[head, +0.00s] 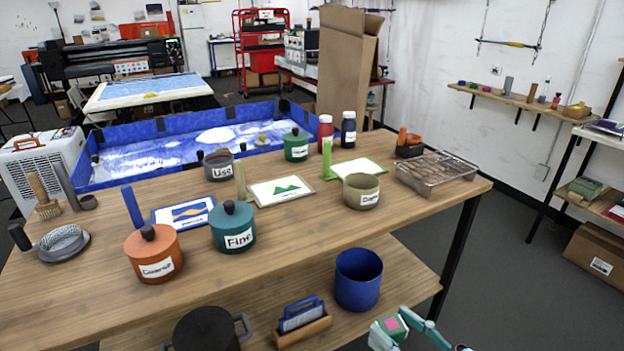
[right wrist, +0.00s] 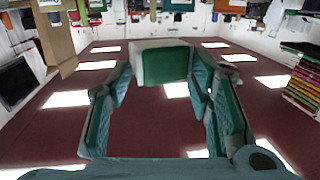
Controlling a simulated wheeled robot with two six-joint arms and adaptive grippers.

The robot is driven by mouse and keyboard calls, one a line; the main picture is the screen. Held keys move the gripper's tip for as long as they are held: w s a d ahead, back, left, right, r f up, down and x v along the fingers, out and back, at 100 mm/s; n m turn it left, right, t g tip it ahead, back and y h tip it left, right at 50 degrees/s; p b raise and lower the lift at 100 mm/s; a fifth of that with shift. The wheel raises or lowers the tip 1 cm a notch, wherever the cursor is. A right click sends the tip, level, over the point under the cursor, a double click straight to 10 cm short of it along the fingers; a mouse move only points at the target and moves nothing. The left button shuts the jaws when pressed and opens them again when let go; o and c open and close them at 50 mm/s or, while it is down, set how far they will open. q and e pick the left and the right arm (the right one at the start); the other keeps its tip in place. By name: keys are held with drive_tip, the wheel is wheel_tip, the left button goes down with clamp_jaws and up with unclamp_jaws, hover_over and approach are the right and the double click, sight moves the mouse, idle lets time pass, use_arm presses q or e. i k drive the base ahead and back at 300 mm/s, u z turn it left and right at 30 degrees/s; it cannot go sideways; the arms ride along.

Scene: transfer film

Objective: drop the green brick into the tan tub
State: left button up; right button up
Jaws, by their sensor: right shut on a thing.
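The tan tub (head: 361,192) stands upright on the right part of the wooden table top, its open mouth up and a white label on its front. My right gripper (head: 397,325) is low at the bottom of the head view, in front of the table and well below the tub. It is shut on the green brick (right wrist: 166,64), which shows green and whitish faces between the teal fingertips in the right wrist view. In the head view the brick (head: 378,331) is partly covered, with a pink patch beside it. My left gripper is not in view.
A wire rack (head: 436,172) stands right of the tub, and a green-edged card (head: 358,168) lies behind it. The teal pot (head: 233,228) and orange pot (head: 153,255) are to the left. A blue bin (head: 358,279) stands on the lower shelf near my gripper.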

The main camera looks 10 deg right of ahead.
sight(365, 200)
drive_tip(key=u, duration=0.2)
drive_tip(key=i, duration=1.3)
drive_tip(key=z, duration=0.1)
